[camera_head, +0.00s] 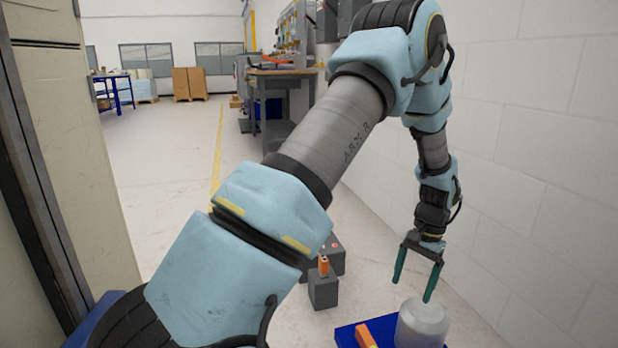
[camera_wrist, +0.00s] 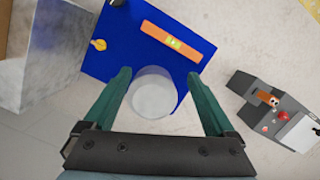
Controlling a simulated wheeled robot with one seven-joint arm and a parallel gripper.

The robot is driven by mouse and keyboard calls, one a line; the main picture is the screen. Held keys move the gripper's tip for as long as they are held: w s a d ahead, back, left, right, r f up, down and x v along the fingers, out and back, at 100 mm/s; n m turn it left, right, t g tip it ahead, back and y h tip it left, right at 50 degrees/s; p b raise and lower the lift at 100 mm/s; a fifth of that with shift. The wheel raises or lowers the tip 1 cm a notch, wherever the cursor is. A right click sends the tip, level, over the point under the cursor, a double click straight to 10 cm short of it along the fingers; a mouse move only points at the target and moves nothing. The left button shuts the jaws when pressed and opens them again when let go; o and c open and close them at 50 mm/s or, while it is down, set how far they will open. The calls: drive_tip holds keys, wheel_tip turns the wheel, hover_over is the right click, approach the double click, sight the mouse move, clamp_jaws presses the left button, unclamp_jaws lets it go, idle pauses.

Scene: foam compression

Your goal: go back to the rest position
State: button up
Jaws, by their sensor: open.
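My gripper (camera_head: 417,280) points down with its two green fingers spread apart. In the head view it hangs just above a pale, whitish cylinder (camera_head: 422,326). In the wrist view the cylinder (camera_wrist: 154,93) lies between the open fingers (camera_wrist: 160,98), with a gap on each side. The cylinder stands on a blue surface (camera_wrist: 115,52), which also shows at the bottom of the head view (camera_head: 347,335). My arm reaches across the head view from the lower left to the right.
An orange bar (camera_wrist: 178,43) lies on the blue surface near the cylinder. A grey device (camera_wrist: 282,112) with a red button stands to the right in the wrist view. A white block wall (camera_head: 520,130) rises close to my arm's right. Open floor (camera_head: 165,150) lies left, beside a cabinet (camera_head: 85,130).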

drive_tip(key=w+a+r+n+h, duration=0.15)
drive_tip(key=a+r, duration=0.25)
drive_tip(key=a, duration=0.4)
drive_tip(key=a+r+n, duration=0.3)
drive_tip(key=a+r, duration=0.2)
drive_tip(key=a, duration=0.3)
drive_tip(key=s+a+r+n+t, duration=0.15)
drive_tip(key=s+a, duration=0.25)
drive_tip(key=a, duration=0.4)
drive_tip(key=s+a+r+n+t, duration=0.1)
drive_tip(key=s+a+r+n, duration=0.25)
drive_tip(key=a, duration=0.45)
wheel_tip(320, 180, up, 35)
drive_tip(key=p, duration=3.5)
drive_tip(key=shift+s, duration=0.15)
